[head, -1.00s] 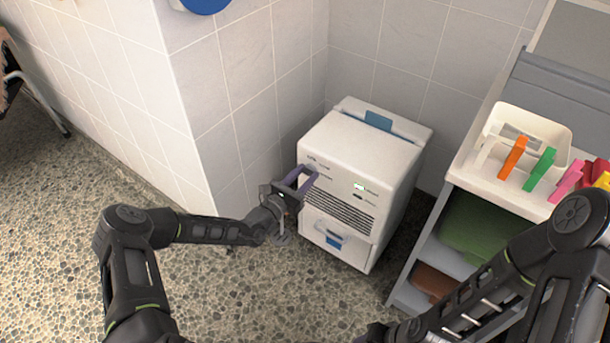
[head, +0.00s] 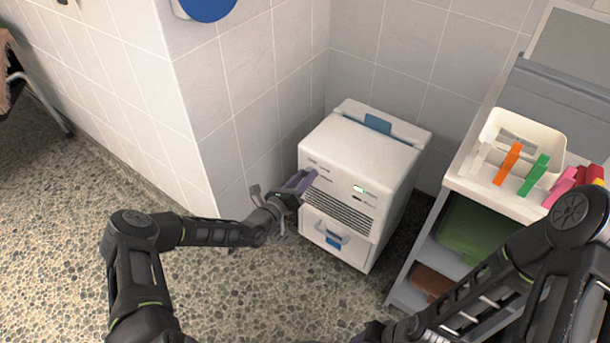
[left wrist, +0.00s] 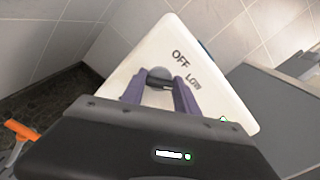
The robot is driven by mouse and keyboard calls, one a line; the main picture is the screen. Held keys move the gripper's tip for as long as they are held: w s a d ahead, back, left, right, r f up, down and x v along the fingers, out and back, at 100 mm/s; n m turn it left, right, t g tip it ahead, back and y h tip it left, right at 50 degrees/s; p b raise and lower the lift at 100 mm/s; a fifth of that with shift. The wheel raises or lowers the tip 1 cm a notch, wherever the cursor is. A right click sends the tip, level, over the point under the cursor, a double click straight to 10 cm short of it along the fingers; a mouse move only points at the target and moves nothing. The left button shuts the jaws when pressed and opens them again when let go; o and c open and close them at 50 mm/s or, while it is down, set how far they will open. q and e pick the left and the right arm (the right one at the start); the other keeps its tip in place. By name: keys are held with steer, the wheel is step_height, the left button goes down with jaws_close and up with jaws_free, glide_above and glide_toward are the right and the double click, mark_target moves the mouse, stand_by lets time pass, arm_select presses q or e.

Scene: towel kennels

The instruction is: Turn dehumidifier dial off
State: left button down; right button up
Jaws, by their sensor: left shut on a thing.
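The white dehumidifier (head: 358,152) stands on the floor in the wall corner, with a vent grille and a small lit indicator on its front. My left gripper (head: 303,180) is at the upper left of that front panel. In the left wrist view its two purple fingers (left wrist: 161,88) are shut on the dial (left wrist: 159,76), a grey round knob with a dark bar. The white panel around it (left wrist: 150,45) reads OFF and LOW. The fingers hide part of the dial, and I cannot tell its exact setting. My right gripper is not in view.
A shelf unit (head: 424,250) stands right of the dehumidifier, carrying a white bin (head: 552,138) and coloured clips (head: 535,172). Tiled walls are close behind and left of the machine. The pebbled floor (head: 230,290) in front is clear.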

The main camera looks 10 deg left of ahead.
arm_select(q)
steer(key=n, duration=1.1)
steer(key=shift+f, duration=0.2)
steer(key=shift+n, duration=0.3)
steer(key=c, duration=0.9)
jaws_free()
steer(key=shift+a, duration=0.1)
steer(key=p+v, duration=0.1)
steer(key=v, duration=0.6)
steer(key=shift+s+p, duration=0.3)
steer(key=shift+s, duration=0.05)
